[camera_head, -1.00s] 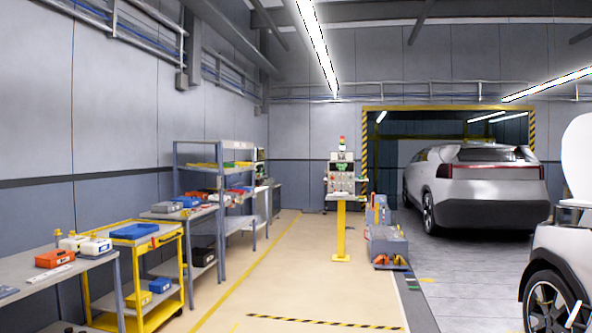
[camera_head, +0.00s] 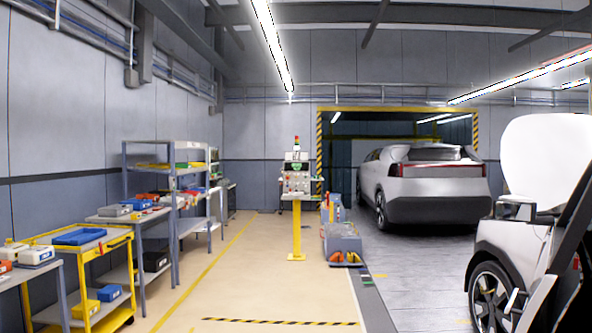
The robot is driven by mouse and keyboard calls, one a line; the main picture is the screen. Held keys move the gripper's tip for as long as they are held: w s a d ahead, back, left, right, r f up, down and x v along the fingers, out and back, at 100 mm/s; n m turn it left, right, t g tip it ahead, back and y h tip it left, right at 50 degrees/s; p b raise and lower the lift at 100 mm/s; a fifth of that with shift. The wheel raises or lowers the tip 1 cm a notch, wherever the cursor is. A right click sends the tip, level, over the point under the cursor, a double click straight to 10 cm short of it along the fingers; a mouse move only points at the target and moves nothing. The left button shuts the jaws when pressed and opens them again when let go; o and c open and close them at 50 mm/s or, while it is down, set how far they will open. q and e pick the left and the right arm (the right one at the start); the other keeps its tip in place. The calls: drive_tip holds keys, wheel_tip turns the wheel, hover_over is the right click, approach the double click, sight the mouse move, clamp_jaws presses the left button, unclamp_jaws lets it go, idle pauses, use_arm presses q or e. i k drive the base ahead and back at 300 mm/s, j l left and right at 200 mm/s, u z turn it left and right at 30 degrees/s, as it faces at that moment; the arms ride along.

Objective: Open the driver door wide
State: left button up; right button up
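The near car (camera_head: 510,243) stands at the right edge in the head view, cut off by the frame. Its front wheel (camera_head: 490,296) and white front fender show. A large white panel (camera_head: 545,160) stands raised above its front, which looks like the open hood. Dark edges at the far right (camera_head: 578,225) may be the car's pillar or door frame; I cannot tell. The driver door cannot be clearly made out, nor whether it is open. Neither of my grippers is in view.
A silver car (camera_head: 425,185) stands farther back. A yellow post (camera_head: 297,230) and a grey floor unit (camera_head: 342,243) stand mid-floor. A yellow cart (camera_head: 85,285) and shelves (camera_head: 172,170) line the left wall. The beige floor (camera_head: 255,285) between is clear.

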sight(565, 260)
drive_tip(key=i+l+z, duration=0.35)
drive_tip(key=l, duration=0.25)
drive_tip(key=i+l+z, duration=0.25)
drive_tip(key=l+z, duration=0.15)
drive_tip(key=l, duration=0.15)
drive_tip(key=i+l+z, duration=0.35)
drive_tip(key=i+j+z, duration=0.15)
drive_tip(key=j, duration=0.25)
drive_tip(key=i+j+z, duration=0.2)
drive_tip(key=j, duration=0.25)
drive_tip(key=i+j+z, duration=0.15)
drive_tip(key=j, duration=0.35)
drive_tip(key=i+j+z, duration=0.15)
drive_tip(key=j, duration=0.35)
drive_tip(key=i+j+z, duration=0.2)
drive_tip(key=j, duration=0.3)
drive_tip(key=j+z, duration=0.15)
drive_tip(key=j, duration=0.35)
drive_tip(key=l+z, duration=0.15)
drive_tip(key=k+l, duration=0.05)
drive_tip(key=l, duration=0.05)
